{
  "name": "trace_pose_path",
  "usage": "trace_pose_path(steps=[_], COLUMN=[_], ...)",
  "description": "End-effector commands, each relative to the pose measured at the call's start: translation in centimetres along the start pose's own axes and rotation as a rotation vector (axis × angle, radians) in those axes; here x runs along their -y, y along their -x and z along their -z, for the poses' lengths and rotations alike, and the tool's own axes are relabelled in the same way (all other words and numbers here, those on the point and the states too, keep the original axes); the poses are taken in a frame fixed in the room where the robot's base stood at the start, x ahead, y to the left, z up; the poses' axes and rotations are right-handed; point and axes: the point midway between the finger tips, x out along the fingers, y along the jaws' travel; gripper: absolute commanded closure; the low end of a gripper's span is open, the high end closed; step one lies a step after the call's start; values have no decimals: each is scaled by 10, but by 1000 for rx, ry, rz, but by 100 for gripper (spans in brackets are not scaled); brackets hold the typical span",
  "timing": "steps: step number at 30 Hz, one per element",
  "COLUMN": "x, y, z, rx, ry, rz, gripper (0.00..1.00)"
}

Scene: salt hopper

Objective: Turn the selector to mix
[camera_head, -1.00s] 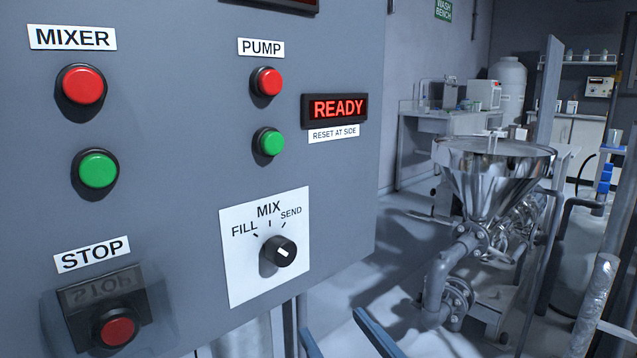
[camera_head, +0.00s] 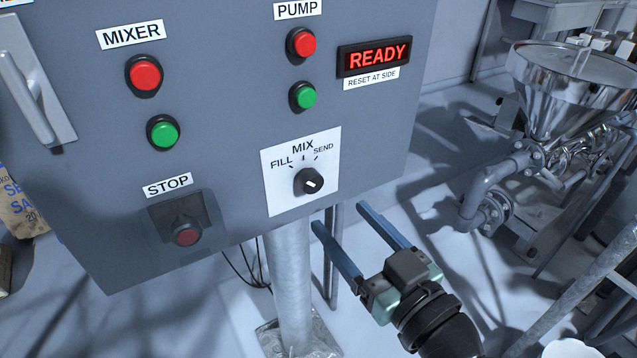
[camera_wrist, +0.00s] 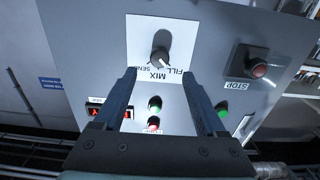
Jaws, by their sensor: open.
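The selector (camera_head: 308,182) is a round black knob on a white plate marked FILL, MIX and SEND, low on the grey control panel. Its white mark slants from upper left to lower right, roughly in line with FILL. My gripper (camera_head: 340,218) is below and right of the selector in the head view, fingers apart and empty, pointing toward the panel. In the wrist view, which is upside down, the selector (camera_wrist: 160,56) shows beyond and between the open fingertips (camera_wrist: 159,74). The fingers look clear of it.
The panel (camera_head: 230,140) also carries red and green MIXER and PUMP buttons, a lit READY display (camera_head: 374,56) and a STOP button (camera_head: 187,234) under a clear cover. A metal post (camera_head: 291,285) stands below. A steel hopper (camera_head: 570,85) with pipes is at right.

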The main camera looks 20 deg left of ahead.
Motion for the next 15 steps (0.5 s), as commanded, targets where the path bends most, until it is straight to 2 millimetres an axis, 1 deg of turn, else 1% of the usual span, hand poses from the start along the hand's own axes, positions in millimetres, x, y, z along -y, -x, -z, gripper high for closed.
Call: trace_pose_path(steps=[1,6,10,15], x=[2,1,1,0], y=[-13,-48,-67,-81], z=[1,1,1,0], rx=[0,0,0,1], ry=[0,1,1,0], rz=[6,5,2,1], gripper=[27,27,27,27])
